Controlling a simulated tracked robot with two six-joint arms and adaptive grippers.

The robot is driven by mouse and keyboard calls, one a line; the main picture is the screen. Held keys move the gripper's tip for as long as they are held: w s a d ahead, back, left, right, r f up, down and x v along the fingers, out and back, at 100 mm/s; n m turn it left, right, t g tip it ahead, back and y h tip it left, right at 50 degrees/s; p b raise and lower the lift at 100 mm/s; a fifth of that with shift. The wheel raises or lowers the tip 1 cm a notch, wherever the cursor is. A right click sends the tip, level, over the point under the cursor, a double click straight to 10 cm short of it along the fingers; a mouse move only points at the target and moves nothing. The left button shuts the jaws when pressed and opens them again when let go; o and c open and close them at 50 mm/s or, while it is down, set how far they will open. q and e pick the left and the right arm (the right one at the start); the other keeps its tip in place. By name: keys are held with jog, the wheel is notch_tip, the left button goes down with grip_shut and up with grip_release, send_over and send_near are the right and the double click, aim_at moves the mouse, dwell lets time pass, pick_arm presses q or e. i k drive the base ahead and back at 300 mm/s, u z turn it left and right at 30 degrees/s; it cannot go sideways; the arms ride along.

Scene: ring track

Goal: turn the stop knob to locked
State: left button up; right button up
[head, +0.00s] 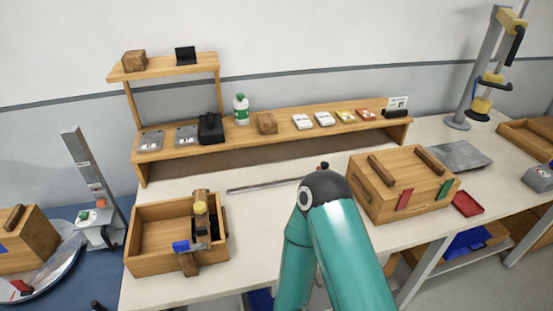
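At the far left a grey post (82,160) carries an orange-red part (97,187). Neither of my grippers shows in the head view. One of my teal arms rises from the bottom centre and bends at a dark joint, well to the right of the post; its end is hidden or out of frame.
A curved grey track (62,264) bearing a wooden crate (25,240) lies beside the post. The white table (262,215) holds an open wooden box (150,262) with tools and a lidded wooden box (370,200). A shelf (160,152) stands behind. The table's middle is mostly clear.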

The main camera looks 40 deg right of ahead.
aim_at(324, 165)
jog(key=z, duration=0.45)
jog(key=i, duration=0.15)
jog(key=u, duration=1.9)
jog(key=k, duration=2.65)
jog(key=z, duration=1.05)
jog(key=i, duration=1)
jog(key=z, duration=0.05)
